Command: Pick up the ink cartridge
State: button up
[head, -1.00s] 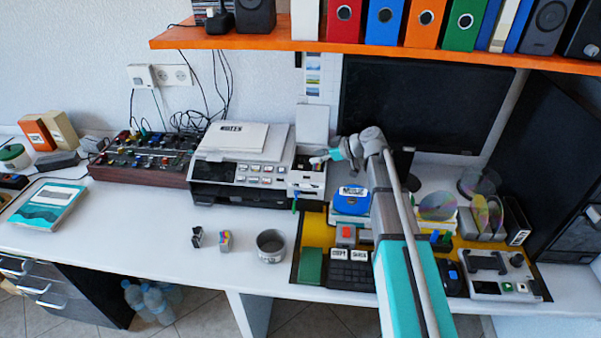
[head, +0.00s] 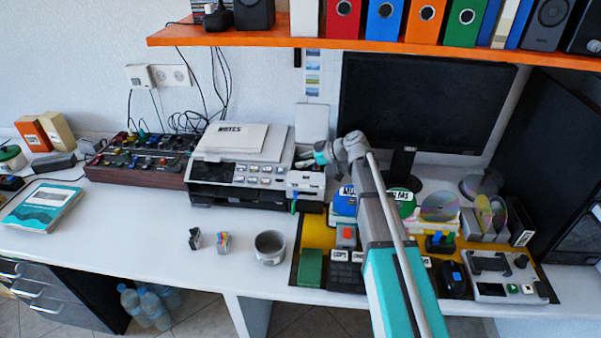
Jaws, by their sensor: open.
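A small black-and-grey cartridge (head: 195,239) stands on the white table, in front of the printer. A second, grey cartridge with a multicoloured side (head: 222,242) stands just to its right. The printer (head: 237,172) is behind them, with its small white lid (head: 312,122) raised at the right. My gripper (head: 302,163) is open and low over the printer's right-hand bay (head: 305,184). It is well to the right of and behind the two loose cartridges. The gripper and my wrist hide the inside of the bay, and the fingertips are too small to show contact.
A grey round cup (head: 270,247) stands right of the cartridges. A yellow mat (head: 318,234) with keypads and discs lies further right. An orange shelf (head: 270,38) hangs above, and a monitor (head: 425,105) stands behind my arm.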

jog(key=shift+a+f, duration=0.1)
jog(key=shift+a, duration=0.1)
dwell(0.4)
grip_shut()
